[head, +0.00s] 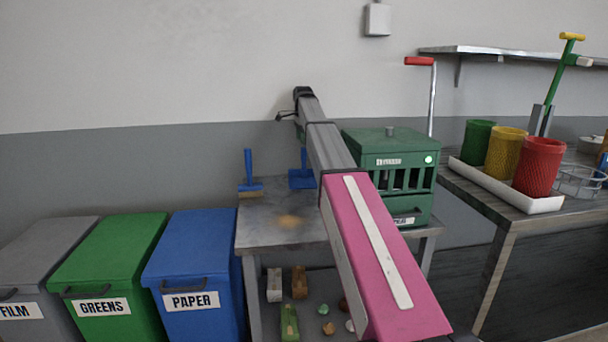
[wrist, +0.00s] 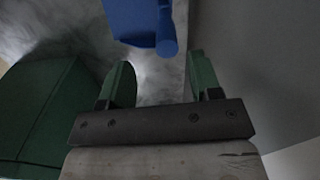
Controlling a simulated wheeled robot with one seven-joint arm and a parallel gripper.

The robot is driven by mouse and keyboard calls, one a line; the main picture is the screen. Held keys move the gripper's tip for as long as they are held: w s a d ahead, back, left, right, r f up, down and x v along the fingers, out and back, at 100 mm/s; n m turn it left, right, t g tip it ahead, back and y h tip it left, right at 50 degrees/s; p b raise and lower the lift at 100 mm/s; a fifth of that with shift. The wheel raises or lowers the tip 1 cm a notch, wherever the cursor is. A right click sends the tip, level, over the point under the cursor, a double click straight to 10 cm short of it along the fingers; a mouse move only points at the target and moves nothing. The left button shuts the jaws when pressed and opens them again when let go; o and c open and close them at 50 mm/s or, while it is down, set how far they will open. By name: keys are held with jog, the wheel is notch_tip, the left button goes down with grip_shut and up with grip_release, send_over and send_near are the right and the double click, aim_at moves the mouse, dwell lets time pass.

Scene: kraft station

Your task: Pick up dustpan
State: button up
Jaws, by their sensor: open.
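The blue dustpan (head: 302,180) stands on the metal table (head: 262,232) beside my arm, its handle pointing up. In the wrist view a blue piece, which looks like the dustpan (wrist: 130,18), is at the top. The rounded end of its handle shows at its lower right, just beyond the fingertips. My gripper (wrist: 160,68) is open, its two green fingers apart with nothing between them. In the head view the far end of my arm is above the dustpan, and the fingers are not clear there.
A blue hand brush (head: 249,188) stands to the left on the table. A green box (head: 392,150) stands close on the right, and a grey wall is behind. Lidded bins (head: 190,255) stand at the left. A lower shelf holds several small items.

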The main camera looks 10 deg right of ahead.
aim_at(304, 163)
jog(key=f, duration=0.7)
jog(key=shift+w+d+f, duration=0.2)
jog(key=shift+w+d, duration=0.05)
jog(key=shift+w, duration=0.15)
jog(key=shift+c, duration=0.3)
grip_shut()
